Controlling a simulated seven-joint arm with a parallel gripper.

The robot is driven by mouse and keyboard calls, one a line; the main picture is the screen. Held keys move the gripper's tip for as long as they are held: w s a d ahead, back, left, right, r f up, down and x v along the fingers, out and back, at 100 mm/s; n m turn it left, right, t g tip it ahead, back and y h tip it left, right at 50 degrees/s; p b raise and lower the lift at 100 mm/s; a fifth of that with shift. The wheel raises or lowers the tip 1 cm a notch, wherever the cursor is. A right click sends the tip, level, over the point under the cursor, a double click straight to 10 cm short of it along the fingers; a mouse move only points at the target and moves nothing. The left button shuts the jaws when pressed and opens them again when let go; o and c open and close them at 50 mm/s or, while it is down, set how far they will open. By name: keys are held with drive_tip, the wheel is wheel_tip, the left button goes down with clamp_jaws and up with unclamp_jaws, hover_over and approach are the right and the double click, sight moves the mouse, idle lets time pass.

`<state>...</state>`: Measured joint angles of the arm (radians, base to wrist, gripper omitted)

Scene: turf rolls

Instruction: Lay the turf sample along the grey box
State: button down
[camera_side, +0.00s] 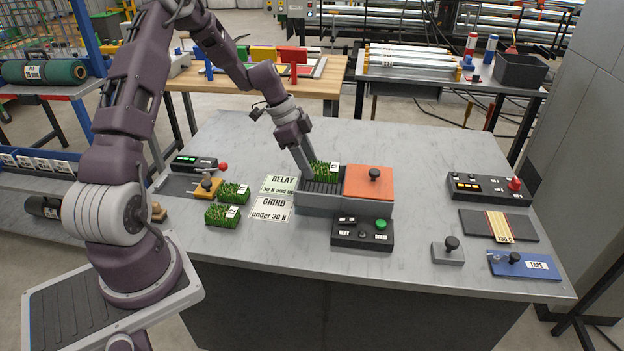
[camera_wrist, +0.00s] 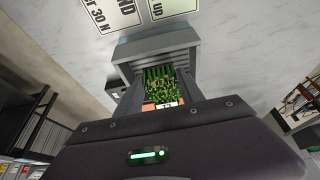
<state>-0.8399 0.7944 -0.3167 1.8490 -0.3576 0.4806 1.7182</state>
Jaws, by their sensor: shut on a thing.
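The turf sample (camera_side: 325,170) is a small green grass block with a white tag. My gripper (camera_side: 312,172) points down and is shut on it, at the back of the open, dark-ribbed left part of the grey box (camera_side: 322,203). I cannot tell whether the turf touches the ribs. In the wrist view the turf (camera_wrist: 160,84) shows beyond my gripper's housing, with the grey box (camera_wrist: 128,49) around and beyond it.
An orange lid with a black knob (camera_side: 371,181) covers the box's right part. A button panel (camera_side: 362,233) stands in front. Two more turf pieces (camera_side: 222,215) (camera_side: 233,192) lie left, beside the RELAY (camera_side: 281,184) and GRIND (camera_side: 270,208) cards. The table behind the box is clear.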

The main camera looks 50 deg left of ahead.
drive_tip(key=shift+f, duration=2.2)
drive_tip(key=shift+f, duration=0.15)
drive_tip(key=c, duration=0.7)
unclamp_jaws()
